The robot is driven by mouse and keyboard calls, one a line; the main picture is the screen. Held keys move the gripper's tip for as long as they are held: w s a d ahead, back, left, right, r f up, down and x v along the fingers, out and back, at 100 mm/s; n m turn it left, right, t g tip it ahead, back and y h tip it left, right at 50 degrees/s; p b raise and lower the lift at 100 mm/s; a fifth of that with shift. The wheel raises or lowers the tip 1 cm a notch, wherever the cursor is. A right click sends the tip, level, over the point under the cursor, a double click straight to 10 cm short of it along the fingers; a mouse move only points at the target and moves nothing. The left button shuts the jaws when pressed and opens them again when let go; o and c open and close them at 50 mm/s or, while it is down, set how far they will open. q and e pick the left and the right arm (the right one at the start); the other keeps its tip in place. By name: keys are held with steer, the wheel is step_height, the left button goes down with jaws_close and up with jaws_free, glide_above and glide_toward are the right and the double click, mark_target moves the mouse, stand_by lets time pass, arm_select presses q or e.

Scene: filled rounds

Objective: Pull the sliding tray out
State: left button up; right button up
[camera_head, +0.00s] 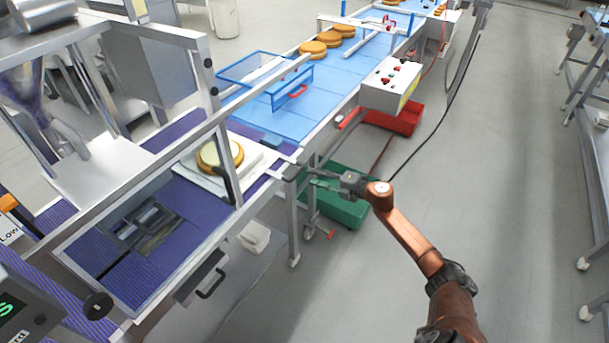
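The sliding tray (252,157) is a white flat plate under the machine's frame on the left, level with the purple belt. A round filled cake (219,157) sits on it, partly behind a frame post. The tray's right end reaches the open side of the frame. My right gripper (312,180) is at that end, just right of a dark piece at the tray's edge. Its fingers are small and dark here; I cannot tell whether they are apart or whether they touch the tray. My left gripper is not in view.
A blue belt (345,70) with several cakes runs to the back, with a blue guard (262,75) over it. A control box (391,84) stands on its right side. A green crate (338,203) and a red crate (399,119) are below.

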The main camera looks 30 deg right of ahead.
steer(key=v, duration=0.3)
steer(key=shift+s+d+r, duration=0.1)
steer(key=shift+s+d, duration=0.1)
steer(key=shift+s, duration=0.1)
